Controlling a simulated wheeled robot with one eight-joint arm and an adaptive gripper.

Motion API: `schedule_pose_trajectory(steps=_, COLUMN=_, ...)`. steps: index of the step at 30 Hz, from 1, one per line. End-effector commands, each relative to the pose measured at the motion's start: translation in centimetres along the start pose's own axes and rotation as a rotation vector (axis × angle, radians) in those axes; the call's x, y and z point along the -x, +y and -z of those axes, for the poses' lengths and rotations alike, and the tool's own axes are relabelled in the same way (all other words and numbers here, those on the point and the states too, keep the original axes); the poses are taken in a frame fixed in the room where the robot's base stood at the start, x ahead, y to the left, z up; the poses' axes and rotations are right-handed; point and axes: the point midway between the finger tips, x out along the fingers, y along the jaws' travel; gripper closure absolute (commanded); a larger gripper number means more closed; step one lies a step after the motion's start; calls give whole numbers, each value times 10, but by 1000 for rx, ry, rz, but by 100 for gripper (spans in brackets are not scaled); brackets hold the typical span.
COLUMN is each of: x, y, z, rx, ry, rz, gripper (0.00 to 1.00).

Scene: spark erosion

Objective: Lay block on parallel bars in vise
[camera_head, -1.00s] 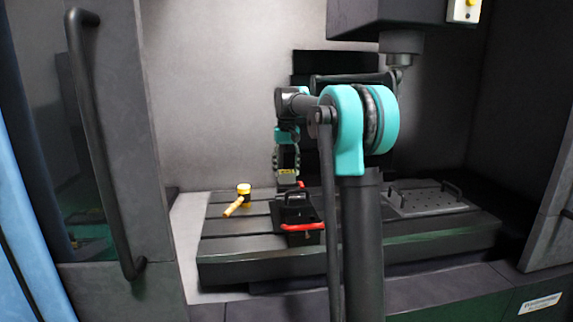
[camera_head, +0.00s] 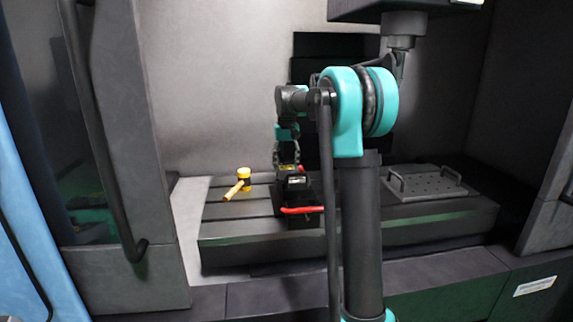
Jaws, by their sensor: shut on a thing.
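Whether the block touches the bars cannot be told. The parallel bars inside the vise cannot be made out either.
A yellow-headed mallet (camera_head: 243,179) lies on the table left of the vise. A drilled plate with two handles (camera_head: 424,184) sits at the right. The machine head (camera_head: 404,30) hangs above. My arm column hides the table's middle.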

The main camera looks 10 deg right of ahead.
Motion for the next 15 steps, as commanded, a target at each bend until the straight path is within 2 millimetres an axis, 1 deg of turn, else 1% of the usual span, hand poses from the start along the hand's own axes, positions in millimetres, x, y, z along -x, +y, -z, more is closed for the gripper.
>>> schedule_pose_trajectory(steps=3, x=0, y=0, z=0, rx=0, ry=0, rz=0, gripper=89)
schedule_pose_trajectory(steps=4, x=0, y=0, z=0, rx=0, ry=0, rz=0, gripper=47)
schedule_pose_trajectory(steps=6, x=0, y=0, z=0, rx=0, ry=0, rz=0, gripper=38)
schedule_pose_trajectory(steps=9, x=0, y=0, z=0, rx=0, ry=0, rz=0, gripper=26)
schedule_pose_trajectory(steps=15, x=0, y=0, z=0, rx=0, ry=0, rz=0, gripper=25)
